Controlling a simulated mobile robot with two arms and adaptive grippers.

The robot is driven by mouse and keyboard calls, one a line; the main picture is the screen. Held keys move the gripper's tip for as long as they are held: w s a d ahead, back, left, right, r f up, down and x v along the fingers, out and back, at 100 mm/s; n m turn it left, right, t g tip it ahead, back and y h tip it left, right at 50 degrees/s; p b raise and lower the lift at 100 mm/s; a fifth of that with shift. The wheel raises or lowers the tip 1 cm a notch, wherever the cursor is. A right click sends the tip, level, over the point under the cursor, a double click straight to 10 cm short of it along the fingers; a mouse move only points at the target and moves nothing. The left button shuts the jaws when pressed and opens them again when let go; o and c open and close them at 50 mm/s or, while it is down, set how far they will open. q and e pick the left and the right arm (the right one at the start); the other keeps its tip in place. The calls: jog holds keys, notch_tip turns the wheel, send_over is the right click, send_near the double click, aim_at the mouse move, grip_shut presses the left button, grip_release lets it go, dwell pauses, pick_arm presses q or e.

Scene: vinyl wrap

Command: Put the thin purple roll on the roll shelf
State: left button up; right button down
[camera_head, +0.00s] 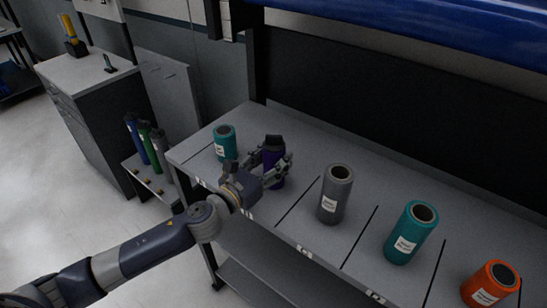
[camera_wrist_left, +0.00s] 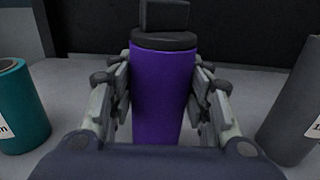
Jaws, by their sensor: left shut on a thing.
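The thin purple roll (camera_head: 273,158) stands upright at the shelf, between a teal roll and a grey roll. It has a black cap on top. My left gripper (camera_head: 274,168) is shut around the purple roll, its fingers on both sides. The left wrist view shows the purple roll (camera_wrist_left: 161,95) upright between the fingers of my left gripper (camera_wrist_left: 162,105). The roll shelf (camera_head: 298,216) is a grey top split by dark lines into slots. The gripper hides the roll's base, so I cannot tell whether it touches the shelf. My right gripper is not in view.
A short teal roll (camera_head: 225,143) stands left of the purple one. A grey roll (camera_head: 335,194), a larger teal roll (camera_head: 411,232) and an orange roll (camera_head: 490,285) stand to the right. A dark panel rises behind. A low rack with several rolls (camera_head: 146,142) stands at left.

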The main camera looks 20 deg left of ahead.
pick_arm(q)
jog(key=shift+f, duration=0.1)
jog(key=o, duration=1.2)
jog(key=shift+c, duration=0.2)
jog(key=shift+r, duration=0.2)
jog(key=b+v, duration=0.1)
jog(key=v, duration=0.2)
jog(key=b+v, duration=0.1)
jog(key=v, duration=0.2)
jog(key=b+v, duration=0.2)
jog(key=v, duration=0.2)
jog(key=shift+f, duration=0.25)
jog(key=shift+r+b+v, duration=0.25)
jog(key=shift+b+v, duration=0.1)
jog(key=shift+v, duration=0.65)
